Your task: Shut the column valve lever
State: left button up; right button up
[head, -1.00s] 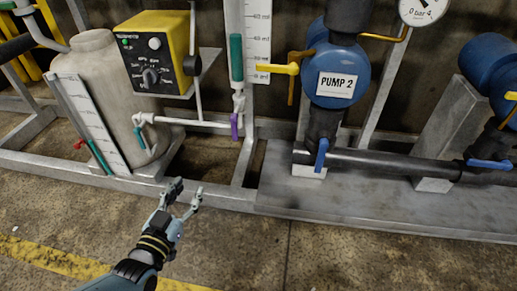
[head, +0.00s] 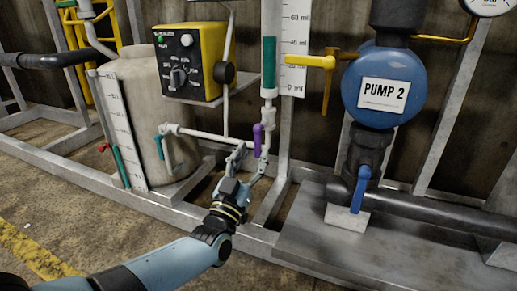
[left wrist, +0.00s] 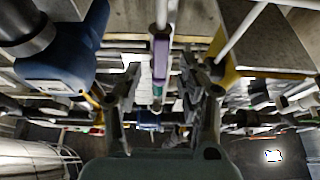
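The column valve lever is the small purple lever (head: 257,140) below the green-filled measuring column (head: 269,62). It stands about upright, along the line of the column. My left gripper (head: 250,162) is open just below and in front of it. In the left wrist view the purple lever (left wrist: 161,48) shows between and beyond the spread fingers of the left gripper (left wrist: 165,80). I see no clear contact between fingers and lever. The fingers partly hide the piping under the lever. My right gripper is not in view.
A white pipe (head: 212,134) with a teal lever (head: 160,147) runs left of the gripper to the beige tank (head: 140,100). A yellow control box (head: 215,62) hangs above. Blue PUMP 2 (head: 385,88) and a blue lever (head: 360,190) stand right. The grey frame runs below.

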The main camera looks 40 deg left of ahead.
aim_at(257, 146)
pick_arm(q)
jog(key=shift+b+x, duration=0.4)
jog(key=shift+x, duration=1.65)
jog(key=shift+f, duration=0.1)
grip_shut()
